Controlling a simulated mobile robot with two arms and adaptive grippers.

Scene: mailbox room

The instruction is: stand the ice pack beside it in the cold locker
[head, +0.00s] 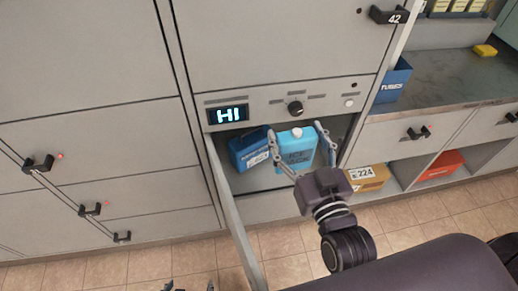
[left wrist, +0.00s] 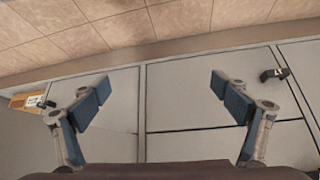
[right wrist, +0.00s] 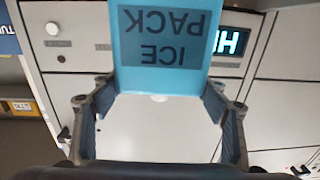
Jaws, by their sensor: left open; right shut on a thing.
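The light blue ice pack (head: 297,151) with a white cap is upright at the opening of the cold locker (head: 268,181), below the lit HI display. My right gripper (head: 302,152) is shut on it, with a finger on each side; the right wrist view shows the ice pack (right wrist: 163,45) between the fingers. I cannot tell whether its base touches the locker floor. A darker blue box (head: 250,150) with a pale label sits tilted in the locker, just left of the ice pack. My left gripper (left wrist: 158,100) is open and empty, low in front of grey fronts.
The locker door (head: 236,220) stands open toward me on the left. A knob (head: 295,108) is on the panel above. At right are a counter (head: 440,80), a blue box (head: 392,82), and shelves with a yellow box (head: 368,178) and an orange box (head: 440,165).

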